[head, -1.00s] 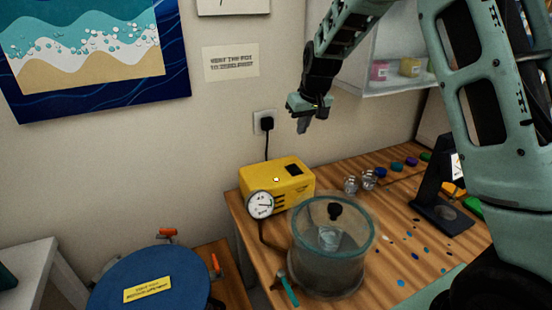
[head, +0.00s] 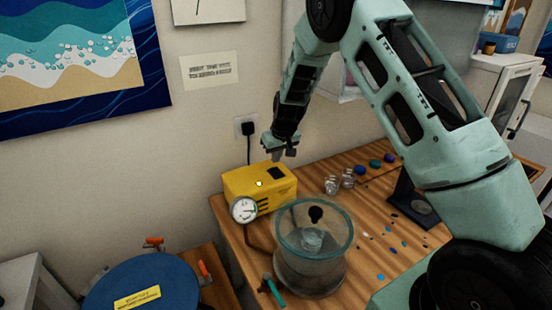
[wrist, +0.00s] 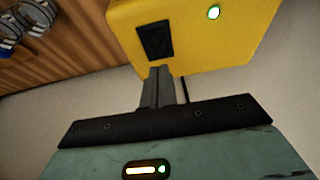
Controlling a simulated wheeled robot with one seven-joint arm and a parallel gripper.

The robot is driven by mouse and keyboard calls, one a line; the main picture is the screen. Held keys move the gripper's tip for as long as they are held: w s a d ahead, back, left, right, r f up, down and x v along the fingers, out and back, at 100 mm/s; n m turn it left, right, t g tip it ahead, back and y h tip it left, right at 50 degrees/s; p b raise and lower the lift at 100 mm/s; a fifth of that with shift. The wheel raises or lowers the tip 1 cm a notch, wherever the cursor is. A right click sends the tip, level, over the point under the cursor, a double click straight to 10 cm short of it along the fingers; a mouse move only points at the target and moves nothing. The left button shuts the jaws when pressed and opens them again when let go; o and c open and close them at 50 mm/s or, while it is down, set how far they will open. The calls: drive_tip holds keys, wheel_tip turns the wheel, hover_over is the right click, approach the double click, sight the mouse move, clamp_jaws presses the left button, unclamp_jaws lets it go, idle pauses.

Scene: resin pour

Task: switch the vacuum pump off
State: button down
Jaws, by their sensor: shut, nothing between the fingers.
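The vacuum pump is a yellow box (head: 240,185) at the back left of the wooden bench. It also shows in the wrist view (wrist: 195,40). A dark rocker switch (head: 276,173) is on its top and shows closer in the wrist view (wrist: 155,41). My gripper (head: 277,157) is shut and empty, just above the switch end of the pump. In the wrist view its fingertips (wrist: 160,72) appear just below the switch; contact cannot be told.
A round gauge (head: 244,209) is at the pump's front. A clear vacuum chamber (head: 310,265) with a cup inside stands in front of it. Small glass jars (head: 332,185) are to the right. A wall socket (head: 243,127) with a black plug is behind the pump.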

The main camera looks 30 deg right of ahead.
sight(275, 169)
drive_tip(key=shift+w+f+p, duration=0.1)
drive_tip(key=shift+f+p, duration=0.4)
drive_tip(key=shift+f, duration=0.95)
drive_tip(key=shift+w+f+b, duration=0.15)
drive_tip(key=shift+f+b, duration=0.3)
drive_tip(key=shift+b, duration=0.3)
drive_tip(key=shift+r+p, duration=0.25)
drive_tip(key=shift+p, duration=0.05)
drive_tip(key=shift+s, duration=0.95)
